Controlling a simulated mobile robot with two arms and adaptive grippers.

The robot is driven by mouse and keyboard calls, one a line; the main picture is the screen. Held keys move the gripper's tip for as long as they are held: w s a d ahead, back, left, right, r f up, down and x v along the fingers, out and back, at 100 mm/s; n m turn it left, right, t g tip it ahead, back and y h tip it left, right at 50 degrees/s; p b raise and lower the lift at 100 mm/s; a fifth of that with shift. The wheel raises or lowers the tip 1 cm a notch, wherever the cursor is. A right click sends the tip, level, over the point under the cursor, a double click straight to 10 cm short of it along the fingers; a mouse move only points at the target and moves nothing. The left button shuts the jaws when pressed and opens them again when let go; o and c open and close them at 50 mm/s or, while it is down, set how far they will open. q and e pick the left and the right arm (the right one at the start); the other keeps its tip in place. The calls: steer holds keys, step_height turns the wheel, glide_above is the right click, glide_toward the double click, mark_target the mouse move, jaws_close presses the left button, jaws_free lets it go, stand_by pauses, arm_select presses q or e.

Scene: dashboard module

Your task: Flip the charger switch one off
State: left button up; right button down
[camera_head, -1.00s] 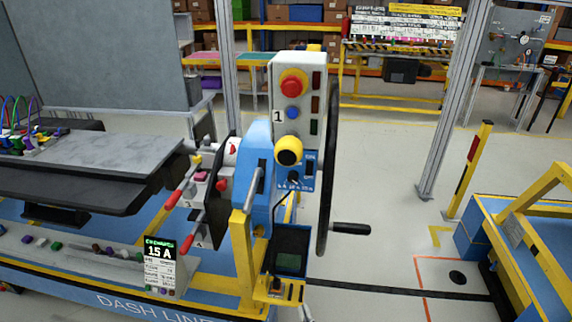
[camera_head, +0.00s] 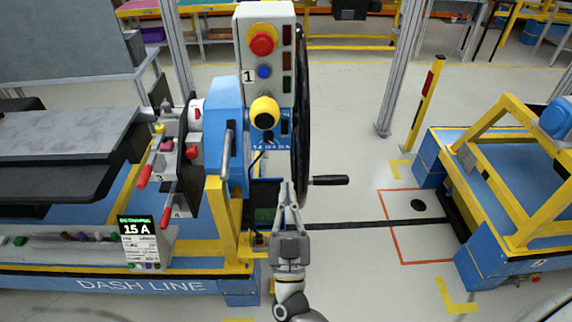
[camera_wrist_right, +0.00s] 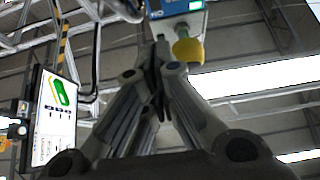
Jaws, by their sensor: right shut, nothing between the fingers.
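My right gripper (camera_head: 288,190) is shut and empty, pointing up in front of the dark screen (camera_head: 263,215) at the foot of the control post. In the right wrist view its fingertips (camera_wrist_right: 161,48) meet beside a yellow knob (camera_wrist_right: 188,50) under a blue panel (camera_wrist_right: 180,8). In the head view the yellow knob (camera_head: 264,113) and the blue panel (camera_head: 284,128) with amp markings sit above the gripper. A small switch on the yellow base below the screen is largely hidden by the gripper. I cannot tell which control is charger switch one. My left gripper is out of view.
The post (camera_head: 264,85) carries a red button (camera_head: 262,43), a blue button (camera_head: 264,72) and the number 1. A large black wheel (camera_head: 302,110) with a handle (camera_head: 330,180) stands close right of the gripper. A "15 A" sign (camera_head: 137,240) stands at left.

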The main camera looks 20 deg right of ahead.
mark_target(285, 121)
steer(key=shift+w+d+f+p+x, duration=0.1)
steer(key=shift+w+f+p+x, duration=0.45)
steer(key=shift+x, duration=1.45)
steer(key=shift+s+d+f+p+x, duration=0.15)
steer(key=shift+p+x, duration=0.8)
steer(key=shift+x, duration=1.1)
steer(key=shift+w+f+p+x, duration=0.4)
steer(key=shift+p+x, duration=0.35)
steer(key=shift+x, duration=1.25)
steer(key=shift+s, duration=0.1)
steer(key=b, duration=0.2)
steer(key=f+t+b, duration=0.1)
steer(key=b, duration=0.1)
steer(key=shift+w+d+f+b, duration=0.1)
steer(key=shift+w+f+b, duration=0.05)
steer(key=shift+w+b, duration=0.2)
steer(key=shift+r+p, duration=0.35)
steer(key=shift+p, duration=0.05)
